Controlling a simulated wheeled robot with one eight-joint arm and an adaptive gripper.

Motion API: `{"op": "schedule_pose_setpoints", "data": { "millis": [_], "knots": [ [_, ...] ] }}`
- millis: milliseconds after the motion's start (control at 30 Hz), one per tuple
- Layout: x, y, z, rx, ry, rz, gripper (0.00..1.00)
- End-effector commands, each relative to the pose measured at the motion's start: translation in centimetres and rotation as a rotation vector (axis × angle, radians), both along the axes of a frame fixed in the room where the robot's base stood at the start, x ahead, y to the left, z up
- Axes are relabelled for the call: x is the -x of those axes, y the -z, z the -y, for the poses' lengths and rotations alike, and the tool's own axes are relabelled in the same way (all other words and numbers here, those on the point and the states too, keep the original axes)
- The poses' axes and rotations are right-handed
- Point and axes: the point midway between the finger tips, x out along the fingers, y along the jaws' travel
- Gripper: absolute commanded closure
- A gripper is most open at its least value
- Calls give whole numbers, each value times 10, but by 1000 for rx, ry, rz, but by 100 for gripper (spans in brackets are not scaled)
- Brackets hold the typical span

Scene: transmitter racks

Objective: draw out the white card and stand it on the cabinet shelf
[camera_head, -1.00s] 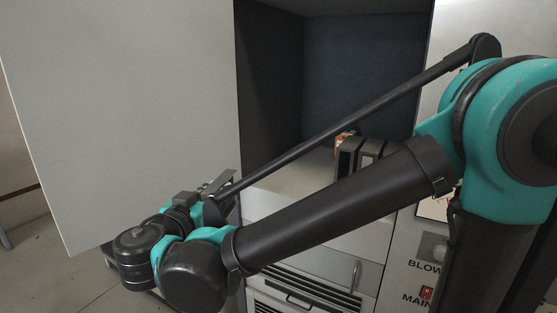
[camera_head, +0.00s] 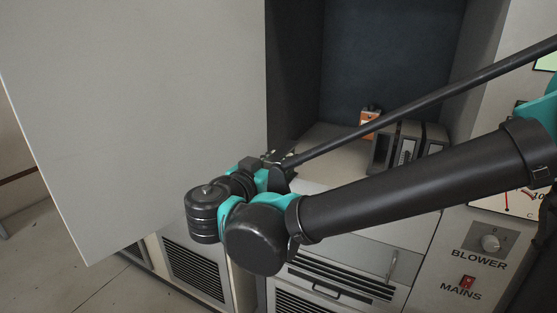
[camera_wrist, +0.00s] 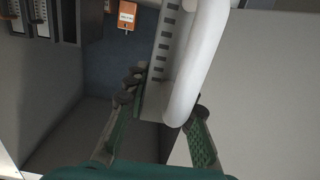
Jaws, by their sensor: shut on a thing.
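In the wrist view my gripper (camera_wrist: 165,100) is shut on the white card (camera_wrist: 195,65), a long pale piece with a rounded end lying between the dark finger pads. A strip with a row of dark slots runs along its left side. Its far end runs out of the picture at the top. In the head view my gripper (camera_head: 272,160) is mostly hidden behind my wrist, in front of the cabinet opening, and I cannot make out the card there. The cabinet shelf (camera_head: 325,140) is a pale surface inside the dark bay, partly covered by my arm.
Several dark modules (camera_head: 408,138) stand on the shelf's right side, with an orange box (camera_head: 370,120) behind. A large grey panel (camera_head: 130,110) stands left of the bay. A handled drawer front (camera_head: 350,240) and the blower panel (camera_head: 480,265) lie below and right. The shelf's left part looks clear.

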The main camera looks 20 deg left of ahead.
Motion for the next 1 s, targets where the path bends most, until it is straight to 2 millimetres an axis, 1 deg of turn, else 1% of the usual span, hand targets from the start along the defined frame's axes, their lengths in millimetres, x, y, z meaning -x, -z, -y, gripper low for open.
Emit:
{"op": "schedule_pose_setpoints", "data": {
  "millis": [267, 1000],
  "knots": [
    [-16, 0, 2, 0, 2, 0, 100],
    [-70, 0, 6, 0, 2, 0, 100]
  ]
}}
